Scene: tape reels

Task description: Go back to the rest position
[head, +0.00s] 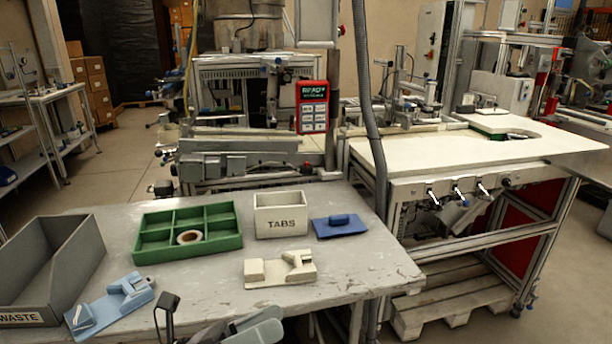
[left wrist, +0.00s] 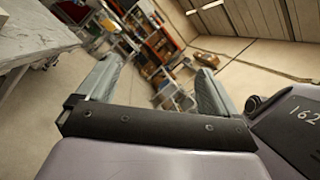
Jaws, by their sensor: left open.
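My left gripper (head: 245,326) shows at the bottom edge of the head view, at the near side of the grey worktable (head: 350,262). In the left wrist view its two grey fingers (left wrist: 155,80) stand wide apart with nothing between them. A tape reel (head: 189,237) lies in a front compartment of the green divided tray (head: 218,246). A beige dispenser (head: 280,271) and a blue dispenser (head: 112,306) stand on the table, apart from the gripper. My right gripper is in neither view.
A grey WASTE bin (head: 75,262) stands at the table's left. A TABS box (head: 281,222) and a blue block with a handle (head: 340,228) are at the back. The table's right front is bare. A hose (head: 372,130) hangs by its right edge. The left wrist view shows open floor (left wrist: 245,75).

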